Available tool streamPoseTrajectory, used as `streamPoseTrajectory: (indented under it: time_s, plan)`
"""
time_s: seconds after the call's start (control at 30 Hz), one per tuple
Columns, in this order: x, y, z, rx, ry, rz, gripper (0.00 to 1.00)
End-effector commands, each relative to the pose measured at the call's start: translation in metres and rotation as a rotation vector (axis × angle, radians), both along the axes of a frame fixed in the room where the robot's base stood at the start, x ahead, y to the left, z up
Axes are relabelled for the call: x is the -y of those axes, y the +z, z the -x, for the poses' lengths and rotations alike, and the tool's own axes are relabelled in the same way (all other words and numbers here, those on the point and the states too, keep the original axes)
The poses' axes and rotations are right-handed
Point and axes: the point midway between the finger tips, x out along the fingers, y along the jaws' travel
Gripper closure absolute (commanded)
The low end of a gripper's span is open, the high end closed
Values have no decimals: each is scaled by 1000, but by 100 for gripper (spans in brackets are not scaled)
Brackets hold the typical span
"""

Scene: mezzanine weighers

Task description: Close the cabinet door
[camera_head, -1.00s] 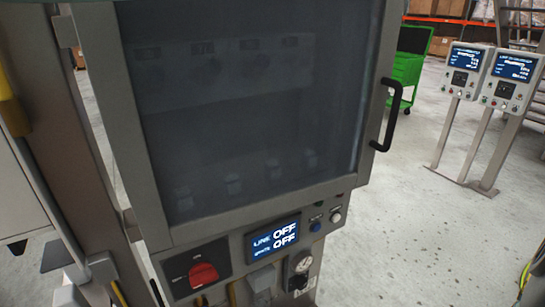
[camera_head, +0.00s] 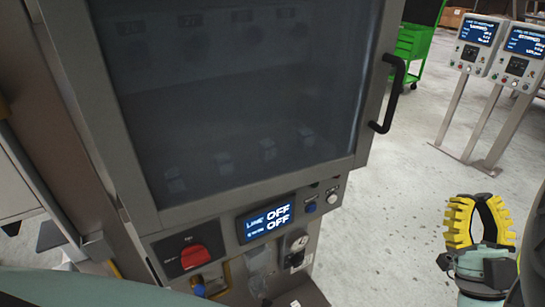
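The cabinet door (camera_head: 365,130) is a grey metal frame around a dark, see-through pane (camera_head: 235,100). It fills the upper middle of the view, above the control panel. I see no clear gap along its lower edge, and I cannot tell whether it is fully shut. A black bar handle (camera_head: 393,95) is on its right side. My gripper (camera_head: 476,205), with yellow ribbed fingers, is at the lower right, below and right of the handle. It is apart from the door. Its fingers look spread, with nothing between them.
The control panel (camera_head: 225,258) below the door has a red rotary switch (camera_head: 195,256) and a display (camera_head: 266,220) reading OFF. A green cart (camera_head: 412,40) and two screen posts (camera_head: 475,45) stand behind at right. Pale floor (camera_head: 400,190) is open between cabinet and posts.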

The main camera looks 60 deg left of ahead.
Motion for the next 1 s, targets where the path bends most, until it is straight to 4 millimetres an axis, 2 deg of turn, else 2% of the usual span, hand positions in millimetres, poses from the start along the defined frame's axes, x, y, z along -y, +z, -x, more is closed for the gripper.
streamPoseTrajectory:
  time_s: [0.03,0.2,0.4,0.5,0.63,0.83,1.0]
  plan:
    - [-14,-8,0,-50,72,57,100]
    - [-47,-42,-2,-227,253,259,100]
    - [-78,-76,-1,-387,393,492,100]
    - [-87,-87,0,-436,428,576,100]
    - [-94,-95,0,-471,449,645,100]
    - [-103,-97,-1,-483,455,667,100]
    - [-124,-96,-4,-482,459,664,100]
